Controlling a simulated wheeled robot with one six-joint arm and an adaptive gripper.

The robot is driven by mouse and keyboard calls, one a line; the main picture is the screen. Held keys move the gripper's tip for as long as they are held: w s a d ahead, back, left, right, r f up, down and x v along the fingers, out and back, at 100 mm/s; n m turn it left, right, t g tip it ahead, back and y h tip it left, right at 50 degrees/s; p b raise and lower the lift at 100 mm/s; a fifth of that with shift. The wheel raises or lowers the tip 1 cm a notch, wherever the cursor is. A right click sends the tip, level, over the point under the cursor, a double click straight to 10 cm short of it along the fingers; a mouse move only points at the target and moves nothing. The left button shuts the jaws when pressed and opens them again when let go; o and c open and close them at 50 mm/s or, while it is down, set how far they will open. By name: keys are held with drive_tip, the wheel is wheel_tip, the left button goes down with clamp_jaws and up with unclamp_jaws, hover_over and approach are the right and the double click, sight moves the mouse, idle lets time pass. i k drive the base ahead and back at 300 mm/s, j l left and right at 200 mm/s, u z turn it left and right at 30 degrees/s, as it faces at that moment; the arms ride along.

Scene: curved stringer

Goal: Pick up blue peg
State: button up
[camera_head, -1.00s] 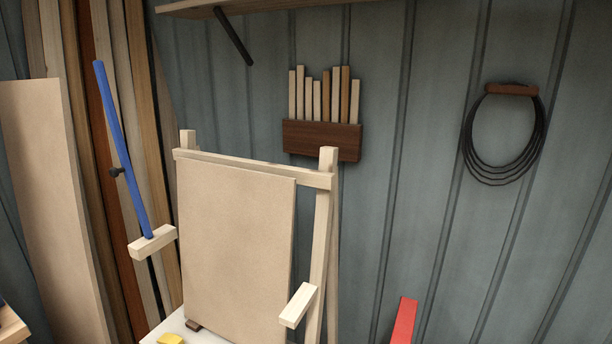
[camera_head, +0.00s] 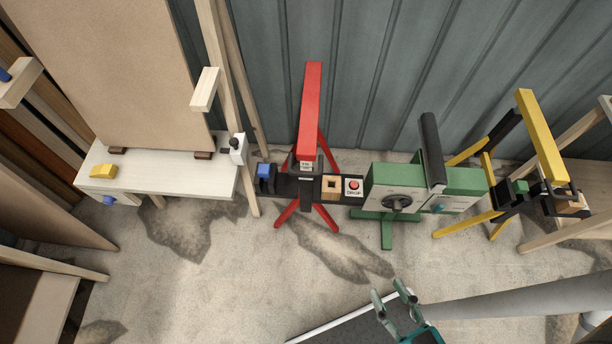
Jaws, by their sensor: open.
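My gripper (camera_head: 388,291) shows at the bottom of the head view, its two greenish fingers apart and nothing visible between them. It is over the floor, apart from the stands. A small blue block-like piece (camera_head: 265,171) sits at the left end of the black bar (camera_head: 287,186) on the red stand. A small blue round piece (camera_head: 109,201) shows at the front of the white bench. The end of a blue rod (camera_head: 5,75) shows at the far left edge, on a wooden arm. I cannot tell which of these is the blue peg.
The white bench (camera_head: 170,174) holds a yellow block (camera_head: 103,171). A red stand (camera_head: 311,110), a green machine (camera_head: 412,188) and a yellow stand (camera_head: 541,135) line the wall. Floor in front is clear.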

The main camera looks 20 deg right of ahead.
sight(264, 170)
drive_tip(key=i+l+u, duration=0.3)
drive_tip(key=u, duration=0.2)
drive_tip(key=i+l+u, duration=0.3)
drive_tip(key=l+u, duration=0.2)
